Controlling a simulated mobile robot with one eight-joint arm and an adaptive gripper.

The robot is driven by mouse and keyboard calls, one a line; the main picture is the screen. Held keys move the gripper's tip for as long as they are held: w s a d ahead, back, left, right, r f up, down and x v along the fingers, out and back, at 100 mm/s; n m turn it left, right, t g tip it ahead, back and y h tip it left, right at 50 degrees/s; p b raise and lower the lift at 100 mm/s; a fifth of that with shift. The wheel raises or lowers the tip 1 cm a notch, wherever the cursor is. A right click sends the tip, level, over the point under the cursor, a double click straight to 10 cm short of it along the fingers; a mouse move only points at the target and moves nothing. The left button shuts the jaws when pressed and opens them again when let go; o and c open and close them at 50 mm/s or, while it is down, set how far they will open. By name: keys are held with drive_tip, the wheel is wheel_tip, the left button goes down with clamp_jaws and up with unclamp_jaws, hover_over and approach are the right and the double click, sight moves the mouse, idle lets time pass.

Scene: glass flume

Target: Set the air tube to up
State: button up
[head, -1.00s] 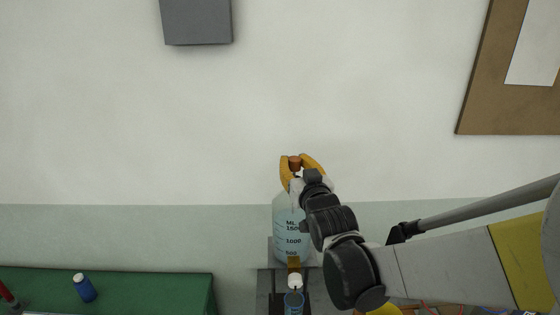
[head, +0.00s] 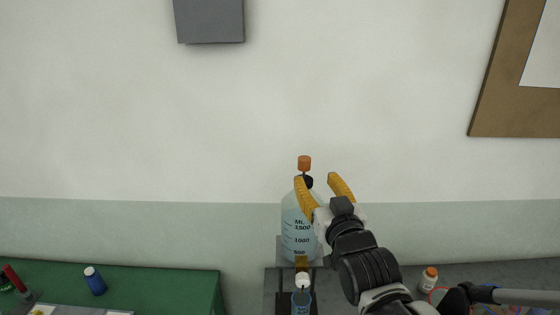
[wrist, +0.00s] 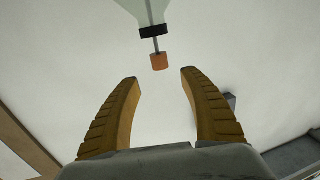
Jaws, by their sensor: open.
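A clear bottle (head: 297,232) with dark volume marks stands upright on a stand. From its black cap (head: 307,182) a thin dark tube rises to an orange-brown knob (head: 304,162); I take this to be the air tube. In the wrist view the knob (wrist: 159,62) and black cap (wrist: 153,31) are beyond my fingertips, with the thin tube showing between them. My gripper (head: 313,177) is open and empty, its yellow fingers in front of and to the right of the bottle's neck. In the wrist view my gripper (wrist: 160,74) is apart from the knob.
A green table (head: 160,283) with a blue bottle (head: 95,281) is at left. A white bottle with an orange cap (head: 429,280) is at right. The wall above is mostly clear.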

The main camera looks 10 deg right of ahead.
drive_tip(key=shift+s, duration=0.9)
drive_tip(key=s+f+g+b, duration=0.3)
drive_tip(key=f+b, duration=0.5)
drive_tip(key=f, duration=0.4)
drive_tip(key=s+f+g+b, duration=0.2)
drive_tip(key=f+g+b, duration=0.1)
drive_tip(key=f+b, duration=0.75)
drive_tip(key=s+f+g+b, duration=0.2)
drive_tip(key=s+f+b, duration=0.3)
drive_tip(key=f, duration=0.4)
drive_tip(key=s+f+g+b, duration=0.3)
drive_tip(key=s+f+b, duration=0.2)
drive_tip(key=f, duration=0.4)
drive_tip(key=shift+s, duration=0.5)
